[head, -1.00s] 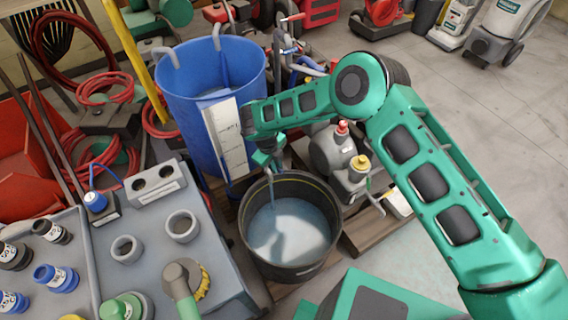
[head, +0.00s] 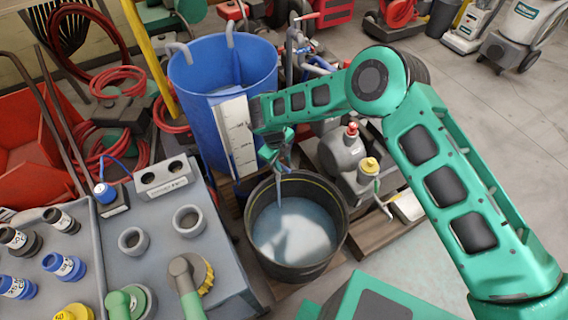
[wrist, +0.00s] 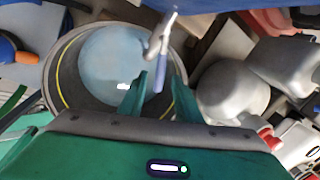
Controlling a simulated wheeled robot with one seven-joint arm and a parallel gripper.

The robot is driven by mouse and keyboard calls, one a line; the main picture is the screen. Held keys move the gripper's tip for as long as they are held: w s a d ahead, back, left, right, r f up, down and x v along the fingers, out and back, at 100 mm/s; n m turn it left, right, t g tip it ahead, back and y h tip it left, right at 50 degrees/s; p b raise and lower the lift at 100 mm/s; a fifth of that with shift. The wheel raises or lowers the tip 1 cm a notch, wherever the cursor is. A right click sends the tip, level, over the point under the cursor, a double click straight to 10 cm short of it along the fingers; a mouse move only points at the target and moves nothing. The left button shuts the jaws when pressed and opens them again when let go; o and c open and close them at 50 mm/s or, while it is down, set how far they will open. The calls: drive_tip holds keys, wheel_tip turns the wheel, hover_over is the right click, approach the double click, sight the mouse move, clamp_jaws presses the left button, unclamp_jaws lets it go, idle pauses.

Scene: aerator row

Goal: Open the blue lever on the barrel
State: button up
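The blue barrel (head: 205,130) stands upright left of my arm, with a white scale strip on its side. In the wrist view a metal tap (wrist: 160,40) carries a slim blue-grey lever (wrist: 160,72) that points down the picture. My gripper (wrist: 158,88) is open, its two green fingers on either side of the lever's lower end, with gaps visible on both sides. In the head view my gripper (head: 276,152) is in front of the barrel, above a black tub (head: 341,226) of pale blue water; the tap is mostly hidden there.
A grey pump (head: 340,153) with red and yellow caps stands on a wooden pallet right of the tub. A grey bench (head: 215,250) with fittings is at the left.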

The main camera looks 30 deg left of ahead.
wheel_tip(320, 180, up, 9)
drive_tip(key=s, duration=0.1)
drive_tip(key=shift+s+a+f, duration=0.15)
drive_tip(key=shift+s+a, duration=0.05)
drive_tip(key=shift+s, duration=0.1)
